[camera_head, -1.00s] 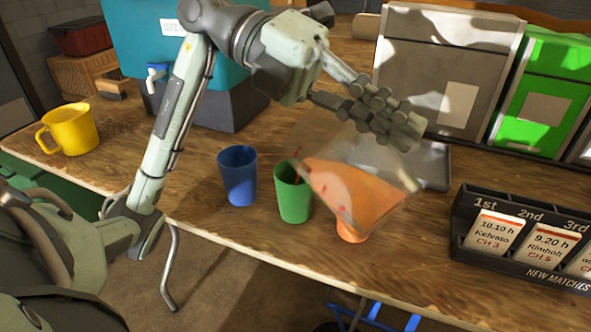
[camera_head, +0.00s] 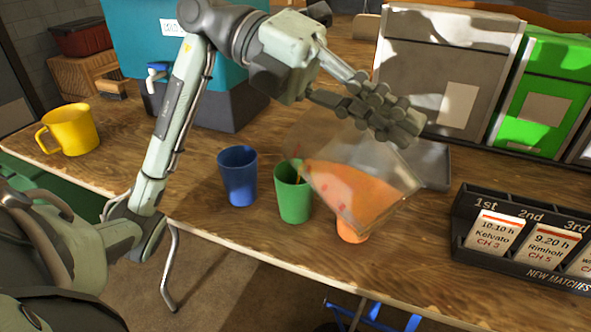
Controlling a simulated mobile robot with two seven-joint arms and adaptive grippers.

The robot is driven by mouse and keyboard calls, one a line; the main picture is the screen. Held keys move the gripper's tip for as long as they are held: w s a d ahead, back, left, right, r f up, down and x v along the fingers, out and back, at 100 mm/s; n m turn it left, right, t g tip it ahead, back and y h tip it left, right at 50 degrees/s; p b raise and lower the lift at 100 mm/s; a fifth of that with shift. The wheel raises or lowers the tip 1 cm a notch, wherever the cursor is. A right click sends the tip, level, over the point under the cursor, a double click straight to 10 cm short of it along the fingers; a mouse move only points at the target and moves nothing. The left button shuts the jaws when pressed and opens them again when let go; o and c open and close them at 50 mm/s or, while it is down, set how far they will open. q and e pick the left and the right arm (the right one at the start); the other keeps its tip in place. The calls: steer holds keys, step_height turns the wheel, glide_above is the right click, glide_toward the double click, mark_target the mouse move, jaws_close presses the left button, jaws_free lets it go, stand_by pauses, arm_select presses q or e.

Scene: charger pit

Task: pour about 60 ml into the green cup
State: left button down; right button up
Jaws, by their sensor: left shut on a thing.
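My left gripper (camera_head: 385,125) is shut on a clear pitcher (camera_head: 312,130) holding orange liquid (camera_head: 360,192). The pitcher is tilted, with its low end to the left, beside and above the rim of the green cup (camera_head: 293,200). A thin orange streak (camera_head: 299,172) shows at the green cup's mouth, between pitcher and cup. The green cup stands upright on the table; its fill level cannot be made out. My right gripper is not in view.
A blue cup (camera_head: 238,178) stands just left of the green cup. An orange cup (camera_head: 351,233) is partly hidden behind the pitcher. A yellow jug (camera_head: 68,130) is at the far left. A black match board (camera_head: 520,245) stands at right. The table's front edge is close to the cups.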

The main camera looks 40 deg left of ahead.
mark_target(411, 138)
arm_select(q)
steer(key=shift+r, duration=0.1)
stand_by(0.8)
steer(key=shift+s+d+f+y, duration=0.15)
steer(key=shift+d+f+y, duration=0.2)
steer(key=shift+f, duration=0.1)
steer(key=shift+s+d+f+m+y+p, duration=0.1)
steer(key=shift+d+f+m+y+p, duration=0.3)
steer(key=shift+p, duration=0.25)
steer(key=shift+s+d+r+y+p, duration=0.1)
steer(key=shift+d+r+y+p, duration=0.15)
steer(key=shift+d+p, duration=0.25)
steer(key=shift+d+y, duration=0.15)
steer(key=shift+y, duration=0.15)
steer(key=shift+s+d, duration=0.1)
steer(key=shift+d, duration=0.05)
steer(key=shift+s+d+f+y, duration=0.1)
steer(key=shift+d+f+y, duration=0.25)
steer(key=shift+y, duration=0.25)
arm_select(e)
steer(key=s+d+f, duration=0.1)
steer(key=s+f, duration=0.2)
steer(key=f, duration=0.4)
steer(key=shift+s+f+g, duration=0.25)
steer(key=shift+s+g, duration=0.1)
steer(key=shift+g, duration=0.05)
